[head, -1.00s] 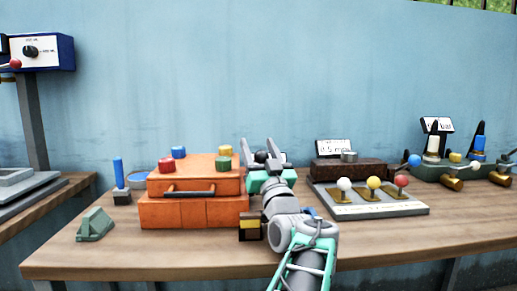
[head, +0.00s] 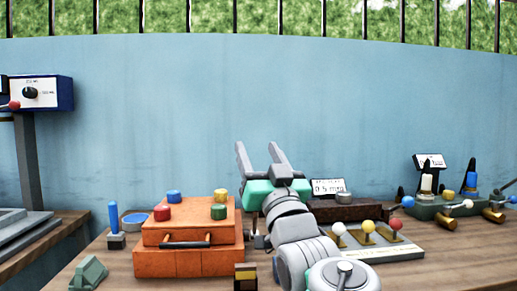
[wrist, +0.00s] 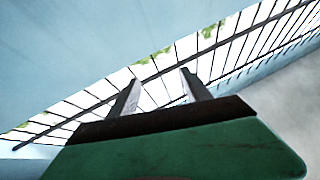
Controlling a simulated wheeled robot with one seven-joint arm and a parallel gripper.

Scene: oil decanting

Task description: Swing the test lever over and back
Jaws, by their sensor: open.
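My gripper (head: 258,150) is raised above the back of the bench, its two grey fingers apart and pointing up against the blue wall. Nothing is between them. In the wrist view the open fingers (wrist: 160,80) point at the fence top. Three ball-topped levers, white (head: 339,229), yellow (head: 368,227) and red (head: 395,225), stand on a pale panel (head: 400,248) to the right of my arm. A red-knobbed lever (head: 14,105) shows on the blue box at far left. I cannot tell which is the test lever. My arm hides the bench behind it.
An orange box (head: 190,262) with coloured knobs stands left of my arm. A blue-topped post (head: 114,217) and a green wedge (head: 88,273) are further left. A dark block (head: 350,211) with a sign (head: 328,187) stands behind the panel. A green fixture (head: 425,211) is at right.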

